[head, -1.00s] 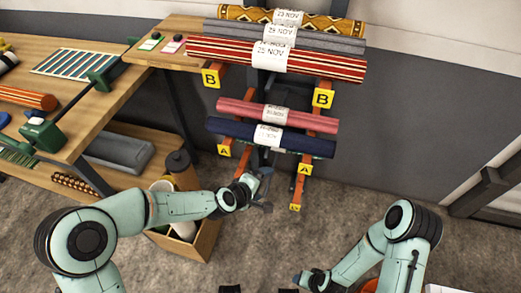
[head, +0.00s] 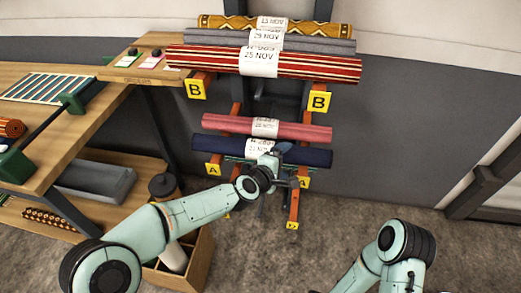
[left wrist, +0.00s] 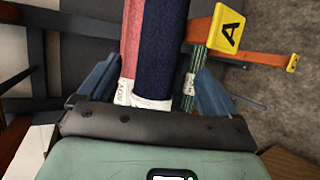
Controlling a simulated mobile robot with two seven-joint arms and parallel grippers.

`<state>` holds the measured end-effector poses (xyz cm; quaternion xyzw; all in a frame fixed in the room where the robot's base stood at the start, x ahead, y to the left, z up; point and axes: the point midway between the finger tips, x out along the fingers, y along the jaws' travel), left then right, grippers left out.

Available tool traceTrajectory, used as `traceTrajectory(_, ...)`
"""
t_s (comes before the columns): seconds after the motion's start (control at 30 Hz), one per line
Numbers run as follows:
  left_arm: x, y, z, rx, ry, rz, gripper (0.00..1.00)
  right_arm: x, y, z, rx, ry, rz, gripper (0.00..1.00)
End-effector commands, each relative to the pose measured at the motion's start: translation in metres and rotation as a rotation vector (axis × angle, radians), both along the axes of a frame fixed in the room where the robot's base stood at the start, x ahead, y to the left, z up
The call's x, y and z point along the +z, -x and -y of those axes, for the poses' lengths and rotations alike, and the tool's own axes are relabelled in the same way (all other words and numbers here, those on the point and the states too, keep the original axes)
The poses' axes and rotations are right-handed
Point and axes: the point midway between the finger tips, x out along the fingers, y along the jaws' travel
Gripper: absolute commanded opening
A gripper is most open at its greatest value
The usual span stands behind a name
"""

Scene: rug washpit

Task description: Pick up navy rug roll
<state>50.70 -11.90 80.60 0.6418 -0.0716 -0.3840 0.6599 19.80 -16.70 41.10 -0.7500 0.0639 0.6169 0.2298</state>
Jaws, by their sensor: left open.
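The navy rug roll (head: 310,156) lies across the lower A-marked arms of the rack, with a white label around its middle. My left gripper (head: 278,155) is at its middle, in front of the label, and hides part of it. In the left wrist view the navy roll (left wrist: 160,50) runs between the two open fingers of my left gripper (left wrist: 155,88). The fingers stand apart from it on both sides. Whether they reach past the roll is hard to tell. My right gripper is outside the picture.
A pink roll (head: 215,123) lies right behind the navy one, and a thin green striped roll (left wrist: 200,62) lies beside it, also between the fingers. Above, the B-marked arms hold a red striped roll (head: 210,59) and others. A workbench (head: 105,107) stands left.

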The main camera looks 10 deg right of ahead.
Motion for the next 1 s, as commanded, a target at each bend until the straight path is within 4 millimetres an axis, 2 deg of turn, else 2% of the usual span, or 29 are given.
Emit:
traceTrajectory(0.3, -0.016, -0.031, 0.025, 0.0, -0.001, -0.001, 0.92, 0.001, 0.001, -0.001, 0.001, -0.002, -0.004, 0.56)
traceTrajectory(0.63, -0.019, -0.036, 0.029, 0.0, -0.002, 0.0, 0.92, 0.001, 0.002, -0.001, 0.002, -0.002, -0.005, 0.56)
traceTrajectory(0.67, -0.019, -0.036, 0.029, 0.0, -0.002, 0.0, 0.89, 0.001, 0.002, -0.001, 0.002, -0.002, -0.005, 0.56)
traceTrajectory(0.9, -0.019, -0.036, 0.028, 0.001, -0.001, -0.001, 0.1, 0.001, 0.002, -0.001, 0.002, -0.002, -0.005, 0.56)
traceTrajectory(1.0, -0.017, -0.037, 0.029, 0.0, -0.001, 0.004, 0.1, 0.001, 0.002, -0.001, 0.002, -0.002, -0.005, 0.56)
